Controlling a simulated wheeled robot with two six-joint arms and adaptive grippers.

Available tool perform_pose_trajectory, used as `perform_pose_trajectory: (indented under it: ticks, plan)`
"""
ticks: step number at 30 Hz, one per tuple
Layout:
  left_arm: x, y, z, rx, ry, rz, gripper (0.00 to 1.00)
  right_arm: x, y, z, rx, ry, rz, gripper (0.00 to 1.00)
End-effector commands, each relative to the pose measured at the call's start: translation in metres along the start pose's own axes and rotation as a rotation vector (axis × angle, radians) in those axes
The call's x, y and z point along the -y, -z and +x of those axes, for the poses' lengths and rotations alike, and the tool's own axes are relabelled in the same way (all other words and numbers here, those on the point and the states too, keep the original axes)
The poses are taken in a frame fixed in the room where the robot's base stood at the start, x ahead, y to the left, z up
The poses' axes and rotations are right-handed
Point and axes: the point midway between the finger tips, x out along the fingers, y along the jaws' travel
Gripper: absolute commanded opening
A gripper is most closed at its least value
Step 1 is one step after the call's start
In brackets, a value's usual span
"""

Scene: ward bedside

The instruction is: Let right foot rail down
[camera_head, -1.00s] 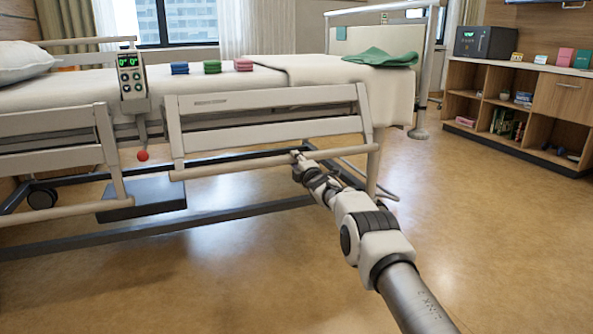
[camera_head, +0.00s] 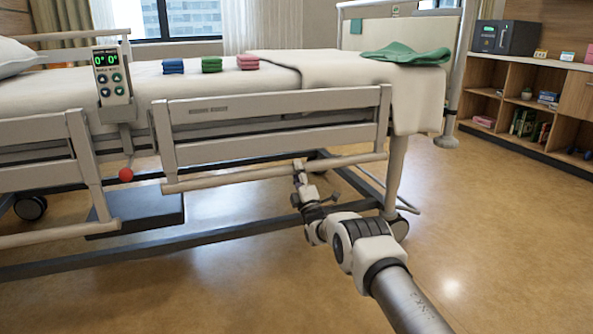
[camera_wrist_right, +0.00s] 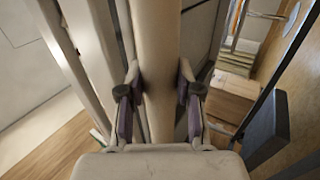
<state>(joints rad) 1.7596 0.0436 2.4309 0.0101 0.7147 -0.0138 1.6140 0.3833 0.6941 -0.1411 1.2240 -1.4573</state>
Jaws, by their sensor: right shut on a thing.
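The right foot rail (camera_head: 275,107) is a cream side rail along the near side of the bed, with a thin lower bar (camera_head: 225,177). My right gripper (camera_head: 299,166) is at this lower bar, right of its middle. In the right wrist view, my right gripper's two fingers (camera_wrist_right: 160,100) are on either side of the cream bar (camera_wrist_right: 155,45), shut on it. A red ball-shaped knob (camera_head: 125,174) hangs below the handset, left of the foot rail. My left gripper is not in view.
A handset (camera_head: 112,76) with a green display hangs left of the foot rail. Folded cloths (camera_head: 211,64) and a green cloth (camera_head: 405,52) lie on the bed. The dark bed base frame (camera_head: 230,235) runs low beneath. Open floor (camera_head: 490,220) lies right, before a wooden shelf (camera_head: 505,112).

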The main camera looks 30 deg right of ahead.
Motion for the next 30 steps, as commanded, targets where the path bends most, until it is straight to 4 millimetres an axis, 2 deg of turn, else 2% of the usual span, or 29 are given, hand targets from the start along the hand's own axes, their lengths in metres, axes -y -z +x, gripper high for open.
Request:
perform_pose_trajectory:
  ticks: [1, 13, 14, 15, 16, 30]
  plan:
    - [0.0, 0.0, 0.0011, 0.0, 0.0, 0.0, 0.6, 0.0071, 0.0011, -0.0039, -0.001, 0.017, -0.001, 0.0]
    - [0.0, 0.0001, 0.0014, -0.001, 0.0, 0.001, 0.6, 0.0072, 0.0017, -0.0053, -0.003, 0.011, -0.001, 0.0]
    - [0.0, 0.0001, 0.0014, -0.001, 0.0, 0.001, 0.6, 0.0073, 0.0018, -0.0053, -0.003, 0.011, -0.001, 0.41]
    - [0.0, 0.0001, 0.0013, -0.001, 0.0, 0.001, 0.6, 0.0074, 0.0018, -0.0054, -0.003, 0.012, 0.0, 0.55]
    - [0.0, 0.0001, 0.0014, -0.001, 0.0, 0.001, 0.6, 0.0074, 0.0018, -0.0053, -0.003, 0.011, 0.0, 0.6]
    - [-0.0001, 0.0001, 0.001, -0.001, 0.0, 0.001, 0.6, 0.0045, 0.0008, -0.0038, -0.002, 0.004, 0.0, 0.6]
